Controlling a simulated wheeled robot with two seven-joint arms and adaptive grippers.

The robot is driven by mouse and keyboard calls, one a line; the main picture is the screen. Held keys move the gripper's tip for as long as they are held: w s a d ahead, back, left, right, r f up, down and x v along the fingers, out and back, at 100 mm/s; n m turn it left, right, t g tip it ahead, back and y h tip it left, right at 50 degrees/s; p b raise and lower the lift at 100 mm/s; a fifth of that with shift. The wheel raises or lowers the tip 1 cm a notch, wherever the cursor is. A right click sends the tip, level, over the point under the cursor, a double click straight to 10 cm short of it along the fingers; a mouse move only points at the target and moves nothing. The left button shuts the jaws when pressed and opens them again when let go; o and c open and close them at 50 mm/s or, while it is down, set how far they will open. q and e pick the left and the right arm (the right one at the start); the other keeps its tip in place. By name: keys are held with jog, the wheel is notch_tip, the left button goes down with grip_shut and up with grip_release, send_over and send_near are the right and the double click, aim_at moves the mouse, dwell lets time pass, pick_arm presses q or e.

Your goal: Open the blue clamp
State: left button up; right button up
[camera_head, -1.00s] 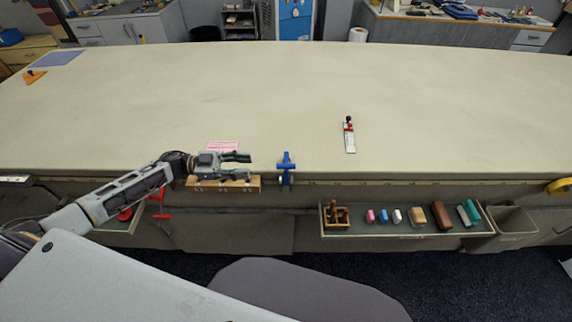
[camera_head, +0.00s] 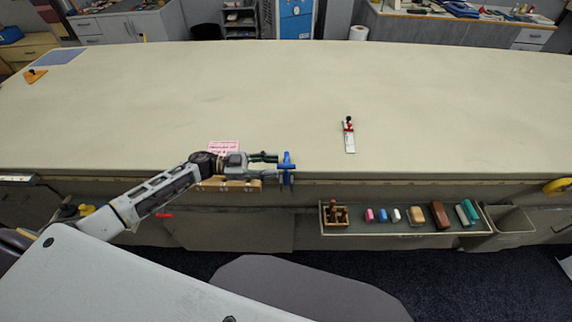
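The blue clamp (camera_head: 287,168) is upright at the front edge of the cloth table (camera_head: 430,110), with its lower part hanging below the edge. My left gripper (camera_head: 277,165) comes in from the left and points right, its fingertips at the clamp's left side. Its two fingers are spread apart, one farther back and one nearer the front. I cannot tell whether the fingertips touch the clamp. My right gripper is not in view.
A pink paper (camera_head: 223,147) lies behind my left wrist. A wooden rack (camera_head: 240,186) is on the table front below the gripper. A red and white tool (camera_head: 349,137) lies right of the clamp. A tray (camera_head: 385,229) of small blocks hangs at right. The tabletop is mostly clear.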

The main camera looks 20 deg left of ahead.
aim_at(285, 166)
pick_arm(q)
jog(key=shift+p+x, duration=0.45)
jog(key=shift+x, duration=2.1)
grip_shut()
